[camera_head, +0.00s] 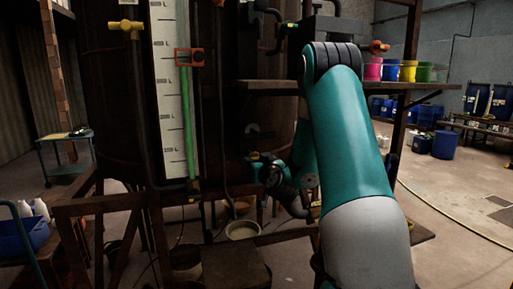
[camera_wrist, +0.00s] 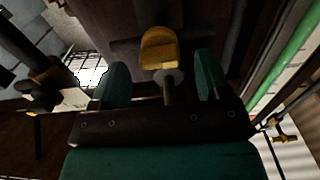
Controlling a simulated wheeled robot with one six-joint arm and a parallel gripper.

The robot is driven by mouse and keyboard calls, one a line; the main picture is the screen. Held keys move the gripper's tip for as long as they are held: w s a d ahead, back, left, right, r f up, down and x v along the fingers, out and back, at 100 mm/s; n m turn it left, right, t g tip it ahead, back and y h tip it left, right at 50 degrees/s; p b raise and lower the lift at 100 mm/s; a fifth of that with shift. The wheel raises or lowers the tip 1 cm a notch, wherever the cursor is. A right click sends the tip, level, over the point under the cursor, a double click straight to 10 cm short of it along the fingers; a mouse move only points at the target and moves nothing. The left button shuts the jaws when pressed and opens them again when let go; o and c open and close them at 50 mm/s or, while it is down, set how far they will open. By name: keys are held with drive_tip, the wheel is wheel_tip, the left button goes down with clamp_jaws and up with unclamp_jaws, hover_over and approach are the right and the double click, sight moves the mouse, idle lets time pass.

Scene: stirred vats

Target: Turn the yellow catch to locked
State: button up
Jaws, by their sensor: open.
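The yellow catch (camera_wrist: 160,47) shows in the wrist view as a rounded yellow knob, with a grey round part and a short stem below it. It lies in front of a dark brown surface. My gripper (camera_wrist: 161,75) is open, with one teal finger on each side of the catch. There are gaps on both sides, and I see no contact. In the head view my gripper (camera_head: 259,163) is small, by the dark vat, and the catch cannot be made out clearly there. Whether the catch is locked cannot be told.
A white level scale (camera_head: 172,120) with a green tube stands on the vat, with an orange slider (camera_head: 189,57). A yellow-handled valve (camera_head: 126,26) is at upper left. A wooden shelf (camera_head: 268,86) crosses above my gripper. Colourful buckets (camera_head: 408,71) stand at right. Open floor lies right.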

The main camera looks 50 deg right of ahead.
drive_tip(key=shift+r+p+x, duration=0.2)
drive_tip(key=shift+p+x, duration=0.45)
drive_tip(key=shift+x, duration=0.35)
drive_tip(key=shift+w+d+f, duration=0.2)
drive_tip(key=shift+w, duration=0.15)
drive_tip(key=c, duration=0.9)
